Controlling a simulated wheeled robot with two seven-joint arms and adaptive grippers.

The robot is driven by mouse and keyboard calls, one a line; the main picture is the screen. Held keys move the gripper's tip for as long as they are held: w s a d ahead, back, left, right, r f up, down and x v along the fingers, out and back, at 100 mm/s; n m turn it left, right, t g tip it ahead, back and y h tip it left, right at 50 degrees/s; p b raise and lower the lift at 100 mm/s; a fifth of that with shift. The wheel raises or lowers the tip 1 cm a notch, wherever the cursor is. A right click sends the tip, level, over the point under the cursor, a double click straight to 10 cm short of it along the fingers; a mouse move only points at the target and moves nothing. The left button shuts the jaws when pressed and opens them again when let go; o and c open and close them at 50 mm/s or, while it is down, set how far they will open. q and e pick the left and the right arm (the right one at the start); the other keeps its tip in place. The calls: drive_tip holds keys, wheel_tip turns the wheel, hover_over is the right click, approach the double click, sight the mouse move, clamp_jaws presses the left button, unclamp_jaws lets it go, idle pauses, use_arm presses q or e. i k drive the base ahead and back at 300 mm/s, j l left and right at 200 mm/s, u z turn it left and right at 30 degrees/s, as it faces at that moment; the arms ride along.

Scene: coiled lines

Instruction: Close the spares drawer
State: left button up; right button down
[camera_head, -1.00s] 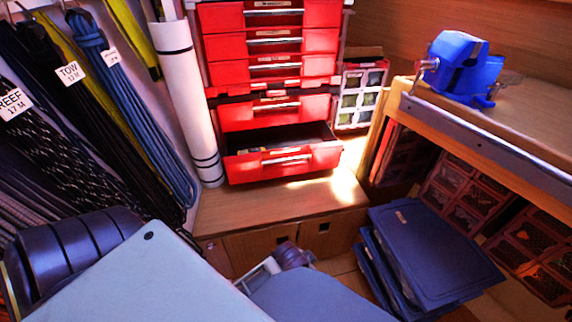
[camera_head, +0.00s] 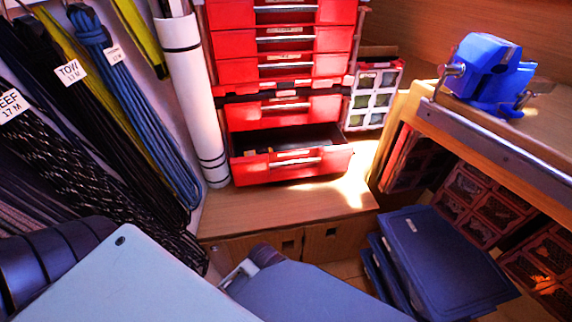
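A red tool cabinet (camera_head: 285,65) with several drawers stands on a wooden bench at the back. Its bottom drawer (camera_head: 290,166) is pulled out, with a dark inside and a pale label and silver handle on its red front. I cannot read the label, so I cannot tell for certain that it is the spares drawer. The drawers above it look shut or nearly so. My body parts fill the lower left and bottom middle. Neither of my grippers can be seen, and nothing of mine touches the drawer.
Wooden bench top (camera_head: 280,212) is bare before the drawer. A white roll (camera_head: 192,95) stands left of the cabinet, beside hanging coiled ropes (camera_head: 130,110). A blue vise (camera_head: 487,72) sits on the right workbench. Blue stacked panels (camera_head: 445,262) lean at lower right.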

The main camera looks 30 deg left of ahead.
sight(294, 156)
drive_tip(key=i+j+u, duration=0.15)
drive_tip(key=u, duration=0.3)
drive_tip(key=i+u, duration=0.3)
drive_tip(key=u, duration=0.15)
